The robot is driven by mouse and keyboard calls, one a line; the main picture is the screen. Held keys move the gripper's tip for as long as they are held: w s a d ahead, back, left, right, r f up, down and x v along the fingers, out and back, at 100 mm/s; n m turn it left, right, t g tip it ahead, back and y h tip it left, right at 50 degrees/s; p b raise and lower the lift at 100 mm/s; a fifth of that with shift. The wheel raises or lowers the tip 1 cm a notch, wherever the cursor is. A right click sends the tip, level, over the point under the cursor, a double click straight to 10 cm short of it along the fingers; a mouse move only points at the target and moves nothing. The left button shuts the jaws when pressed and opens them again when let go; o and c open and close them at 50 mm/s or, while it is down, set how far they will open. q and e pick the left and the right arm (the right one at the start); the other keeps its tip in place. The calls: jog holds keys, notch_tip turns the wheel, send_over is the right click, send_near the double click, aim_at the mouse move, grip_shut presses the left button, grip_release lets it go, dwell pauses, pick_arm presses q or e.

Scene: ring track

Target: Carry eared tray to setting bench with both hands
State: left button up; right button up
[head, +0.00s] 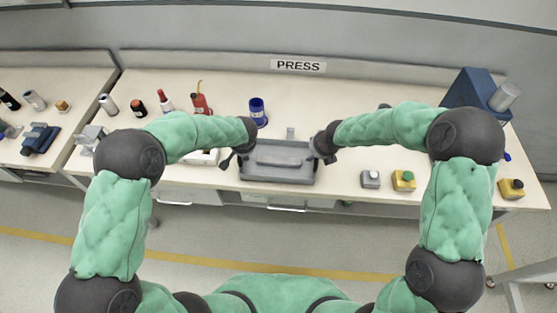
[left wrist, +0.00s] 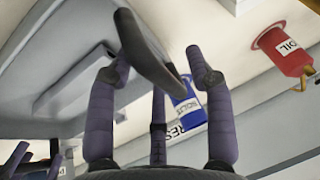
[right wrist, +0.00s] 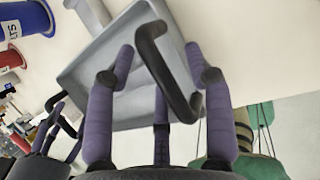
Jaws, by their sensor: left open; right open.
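The grey eared tray (head: 276,174) rests on the PRESS bench near its front edge. It also shows in the left wrist view (left wrist: 75,75) and the right wrist view (right wrist: 112,62). My left gripper (head: 236,158) is at the tray's left end. It is open, with the dark left ear (left wrist: 150,50) across the space between its fingers. My right gripper (head: 322,148) is at the tray's right end. It is open, with the dark right ear (right wrist: 172,78) between its fingers. The head view does not show clearly whether the fingers touch the ears. I cannot tell which bench is the setting bench.
Grey (head: 370,179) and yellow (head: 404,181) button boxes sit to the right. A blue press (head: 470,90) stands at the far right. Another bench (head: 60,85) adjoins at left.

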pick_arm(q)
jog(key=shift+c, duration=0.3)
pick_arm(e)
jog(key=shift+c, duration=0.3)
pick_arm(q)
grip_shut()
pick_arm(e)
grip_shut()
pick_arm(q)
jog(key=shift+r, duration=0.25)
pick_arm(e)
jog(key=shift+r, duration=0.15)
